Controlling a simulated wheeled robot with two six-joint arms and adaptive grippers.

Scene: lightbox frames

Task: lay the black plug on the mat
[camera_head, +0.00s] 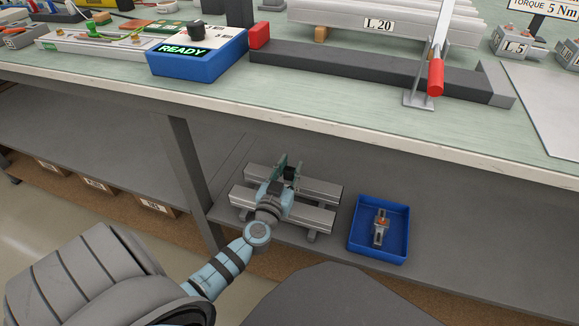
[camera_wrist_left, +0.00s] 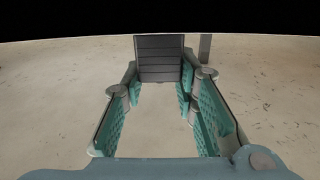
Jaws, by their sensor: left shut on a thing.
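My left gripper (camera_head: 287,168) is out in front of the bench, over the lower shelf area. In the left wrist view its green-padded fingers (camera_wrist_left: 160,95) are shut on a dark, ridged block, which looks like the black plug (camera_wrist_left: 160,58). The block sits at the fingertips, its flat ribbed face towards the camera. In the head view the plug is small and mostly hidden by the gripper. A flat pale grey sheet (camera_head: 552,112) lies at the right of the bench top; I cannot tell whether it is the mat. My right gripper is out of view.
The bench (camera_head: 330,128) has a pale front edge above the shelf. A blue READY box (camera_head: 200,62), a dark bar (camera_head: 370,73) and a red-handled clamp (camera_head: 436,76) stand on it. Metal rails (camera_head: 318,190) and a blue tray (camera_head: 360,240) are below.

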